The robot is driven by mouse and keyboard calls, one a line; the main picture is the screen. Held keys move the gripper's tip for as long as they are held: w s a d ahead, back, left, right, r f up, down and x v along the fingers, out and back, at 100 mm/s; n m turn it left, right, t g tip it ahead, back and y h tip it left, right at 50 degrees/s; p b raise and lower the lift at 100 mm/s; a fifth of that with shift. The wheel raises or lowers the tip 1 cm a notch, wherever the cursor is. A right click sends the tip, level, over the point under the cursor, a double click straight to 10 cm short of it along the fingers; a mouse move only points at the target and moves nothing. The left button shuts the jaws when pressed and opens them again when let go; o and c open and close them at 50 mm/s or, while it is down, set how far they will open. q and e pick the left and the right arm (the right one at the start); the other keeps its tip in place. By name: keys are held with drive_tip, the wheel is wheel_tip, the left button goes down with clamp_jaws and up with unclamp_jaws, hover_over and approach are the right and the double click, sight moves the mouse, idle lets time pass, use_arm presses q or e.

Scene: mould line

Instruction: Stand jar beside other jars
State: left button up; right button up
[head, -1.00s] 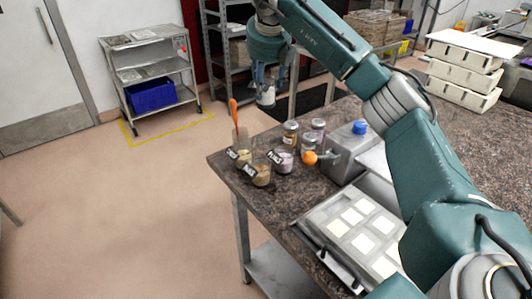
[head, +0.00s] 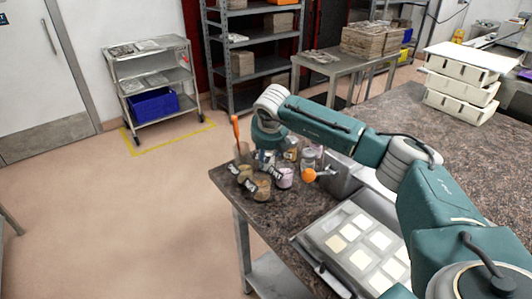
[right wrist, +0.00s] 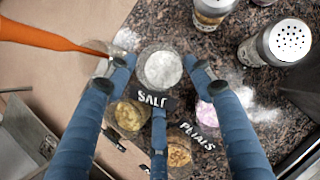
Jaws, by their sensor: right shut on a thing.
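My right gripper (right wrist: 160,68) is shut on a glass jar of white stuff (right wrist: 160,72) labelled SALT. In the head view the right gripper (head: 268,152) is down among the jars at the table corner, partly hiding the salt jar. Close around it are a jar of brown stuff (right wrist: 130,116), a jar of golden-brown flakes (right wrist: 179,150) and a jar of pink-lilac stuff (right wrist: 207,114), with a PETALS label nearby. I cannot tell whether the salt jar's base touches the table. My left gripper is not in view.
An orange-handled utensil (right wrist: 50,37) leans out to the left of the salt jar. A shaker with a pierced lid (right wrist: 280,42) and another jar (right wrist: 212,12) stand behind. A tray of pale squares (head: 350,240) lies at the front of the speckled table (head: 410,110).

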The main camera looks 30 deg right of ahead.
drive_tip(key=shift+f, duration=0.3)
drive_tip(key=o, duration=1.6)
drive_tip(key=shift+b+v, duration=1.75)
drive_tip(key=shift+v, duration=4.35)
